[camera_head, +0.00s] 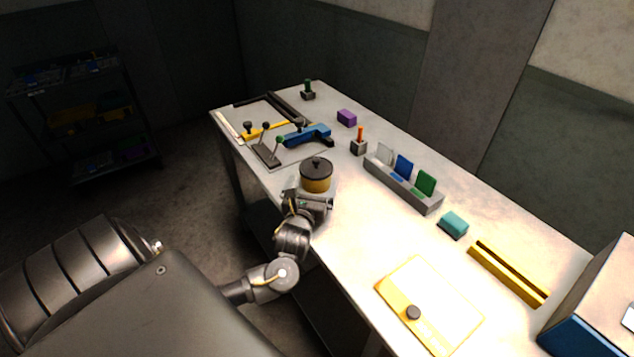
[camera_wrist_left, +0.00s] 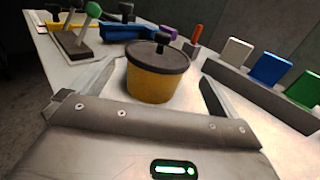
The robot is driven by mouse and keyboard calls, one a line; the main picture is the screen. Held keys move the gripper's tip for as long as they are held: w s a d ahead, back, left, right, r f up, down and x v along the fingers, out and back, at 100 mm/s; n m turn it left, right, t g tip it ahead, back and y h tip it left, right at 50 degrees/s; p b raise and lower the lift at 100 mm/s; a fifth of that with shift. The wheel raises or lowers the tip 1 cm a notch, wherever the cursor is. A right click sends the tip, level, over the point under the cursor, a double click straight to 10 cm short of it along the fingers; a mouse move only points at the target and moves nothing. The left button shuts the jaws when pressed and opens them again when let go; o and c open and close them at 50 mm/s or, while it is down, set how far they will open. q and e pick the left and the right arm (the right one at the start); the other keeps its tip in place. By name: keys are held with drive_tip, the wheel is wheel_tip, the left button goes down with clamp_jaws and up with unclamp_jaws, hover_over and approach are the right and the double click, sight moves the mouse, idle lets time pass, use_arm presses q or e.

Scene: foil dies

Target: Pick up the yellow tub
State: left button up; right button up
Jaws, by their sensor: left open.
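The yellow tub (camera_head: 316,180) is a round tub with a dark lid and a knob on top. It stands upright on the workbench near its left edge. In the left wrist view the tub (camera_wrist_left: 155,85) sits between the two fingers of my left gripper (camera_wrist_left: 155,88). In the head view my left gripper (camera_head: 313,190) is at the tub, coming from the front edge. Its jaws are open, with a finger on each side of the tub. Gaps show between the tub and the fingers. My right gripper is not in view.
A grey rack (camera_head: 402,188) with colored plates stands to the right. A teal block (camera_head: 453,224), yellow rail (camera_head: 507,272) and yellow-edged board (camera_head: 430,305) lie nearer.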

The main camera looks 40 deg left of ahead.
use_arm(q)
drive_tip(key=shift+w+a, duration=0.15)
drive_tip(key=shift+w, duration=0.15)
drive_tip(key=shift+a+r, duration=0.1)
drive_tip(key=x, duration=0.5)
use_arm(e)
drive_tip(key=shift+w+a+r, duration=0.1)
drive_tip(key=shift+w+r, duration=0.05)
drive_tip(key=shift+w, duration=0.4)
use_arm(q)
drive_tip(key=shift+c, duration=0.4)
drive_tip(key=c, duration=0.6)
drive_tip(key=shift+o, duration=0.2)
